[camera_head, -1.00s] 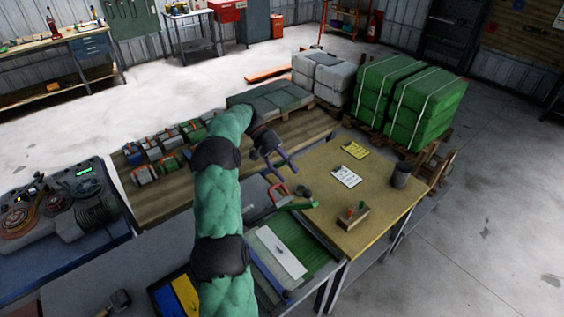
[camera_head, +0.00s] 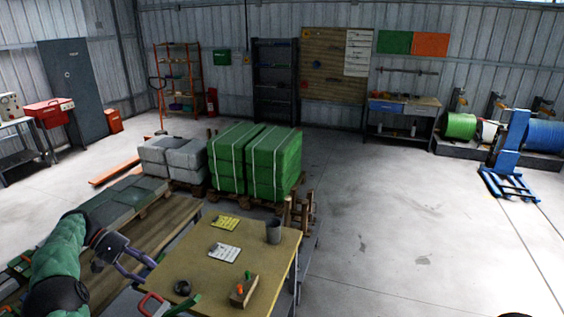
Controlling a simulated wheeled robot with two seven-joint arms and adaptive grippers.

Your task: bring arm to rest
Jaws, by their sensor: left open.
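My left arm, in a green sleeve, comes in at the lower left. My left gripper (camera_head: 138,264) is open and empty. In the picture it lies over the wooden bench, just left of the yellow-topped table (camera_head: 213,260). I cannot tell its height above them. My right gripper is not in view.
Green stacked sacks (camera_head: 255,160) and grey sacks (camera_head: 172,157) stand on pallets behind. The floor at right is open.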

